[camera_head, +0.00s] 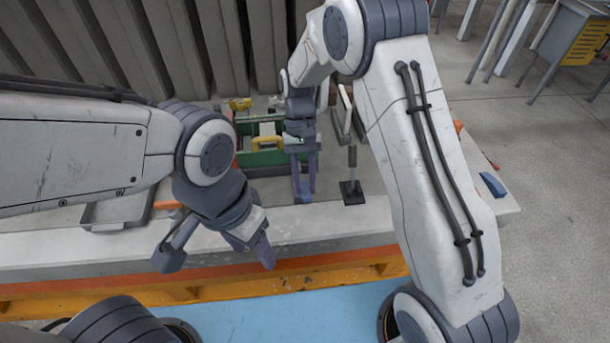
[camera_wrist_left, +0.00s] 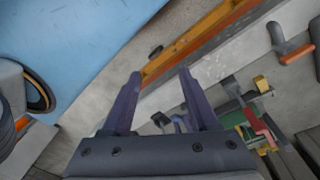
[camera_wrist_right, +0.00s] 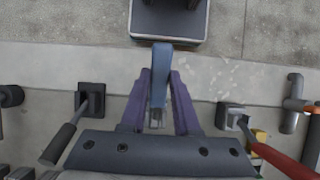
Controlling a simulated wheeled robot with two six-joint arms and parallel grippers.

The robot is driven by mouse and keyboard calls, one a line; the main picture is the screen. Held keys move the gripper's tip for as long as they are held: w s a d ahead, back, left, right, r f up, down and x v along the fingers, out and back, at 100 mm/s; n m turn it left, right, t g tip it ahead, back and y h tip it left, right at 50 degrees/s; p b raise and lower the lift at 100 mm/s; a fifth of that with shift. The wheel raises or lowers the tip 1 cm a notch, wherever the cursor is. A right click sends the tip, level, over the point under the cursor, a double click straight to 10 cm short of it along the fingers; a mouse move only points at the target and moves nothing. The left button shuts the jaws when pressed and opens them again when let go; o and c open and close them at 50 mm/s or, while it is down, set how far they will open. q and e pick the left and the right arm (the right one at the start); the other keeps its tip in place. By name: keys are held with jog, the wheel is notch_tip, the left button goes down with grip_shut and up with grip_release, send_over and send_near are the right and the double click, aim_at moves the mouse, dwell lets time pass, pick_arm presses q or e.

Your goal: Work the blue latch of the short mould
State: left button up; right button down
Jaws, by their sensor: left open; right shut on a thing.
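The blue latch (camera_head: 305,189) is at the front edge of the bench, in front of the green mould (camera_head: 262,158). In the right wrist view the blue latch handle (camera_wrist_right: 160,72) lies lengthwise between the two fingers. My right gripper (camera_head: 304,192) is shut on it, and the fingers hide part of its sides. The latch's base is mostly hidden. My left gripper (camera_head: 218,262) is open and empty in front of the bench, left of the latch. In the left wrist view its fingertips (camera_wrist_left: 160,73) are apart with nothing between them.
A black-handled latch (camera_head: 352,182) stands right of the blue one. A red-handled lever (camera_wrist_right: 275,155) shows in the right wrist view. A grey tray (camera_head: 118,212) lies at the bench's left, and a loose blue piece (camera_head: 493,184) at its right end. Tall grey panels (camera_head: 150,45) stand behind.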

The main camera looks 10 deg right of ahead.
jog(key=shift+w+r+g+p, duration=0.5)
jog(key=shift+w+g+p, duration=0.25)
jog(key=shift+p, duration=0.35)
